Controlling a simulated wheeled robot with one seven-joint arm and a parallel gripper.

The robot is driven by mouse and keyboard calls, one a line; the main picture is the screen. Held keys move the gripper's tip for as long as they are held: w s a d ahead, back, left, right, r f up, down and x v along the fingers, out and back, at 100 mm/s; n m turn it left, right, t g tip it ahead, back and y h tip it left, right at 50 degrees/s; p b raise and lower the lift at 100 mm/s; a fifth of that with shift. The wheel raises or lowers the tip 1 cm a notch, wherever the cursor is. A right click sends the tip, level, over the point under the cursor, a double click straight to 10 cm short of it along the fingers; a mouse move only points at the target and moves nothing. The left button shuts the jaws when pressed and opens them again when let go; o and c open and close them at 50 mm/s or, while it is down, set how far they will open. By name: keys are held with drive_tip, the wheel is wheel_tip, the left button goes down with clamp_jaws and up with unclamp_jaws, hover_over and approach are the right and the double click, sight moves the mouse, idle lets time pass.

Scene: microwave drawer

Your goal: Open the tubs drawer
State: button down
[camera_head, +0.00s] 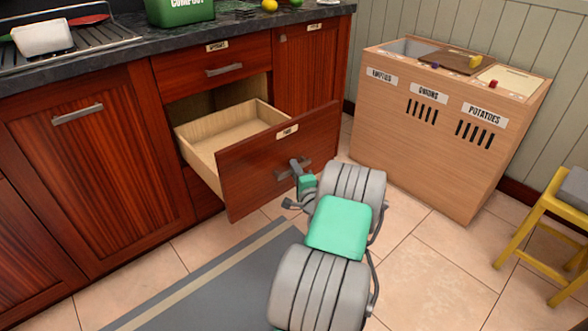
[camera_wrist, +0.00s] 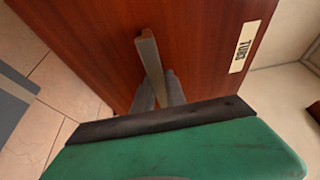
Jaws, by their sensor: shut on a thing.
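The tubs drawer (camera_head: 235,175) is a red-brown wooden drawer pulled well out of the cabinet, with its pale inside visible and empty where I can see it. Its front bears a small label, which reads "TUBS" in the wrist view (camera_wrist: 244,46). My gripper (camera_head: 298,170) is at the drawer front, shut on the grey bar handle (camera_wrist: 150,60). In the wrist view my gripper's fingers (camera_wrist: 160,88) meet the handle's lower part. The gripper partly hides the handle in the head view.
A shut drawer (camera_head: 215,68) sits above, and a cabinet door (camera_head: 85,170) is at left. A wooden vegetable bin (camera_head: 435,125) stands to the right, a yellow stool (camera_head: 545,230) at far right. A grey mat (camera_head: 210,285) lies on the tiled floor.

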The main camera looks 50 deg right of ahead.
drive_tip(key=shift+s+a, duration=0.1)
drive_tip(key=shift+a, duration=0.05)
drive_tip(key=c, duration=1.6)
unclamp_jaws()
drive_tip(key=shift+c, duration=0.2)
drive_tip(key=shift+o, duration=1.4)
drive_tip(key=shift+s, duration=0.1)
drive_tip(key=p+v, duration=0.1)
drive_tip(key=v, duration=0.6)
drive_tip(key=shift+s, duration=0.3)
drive_tip(key=shift+a, duration=0.1)
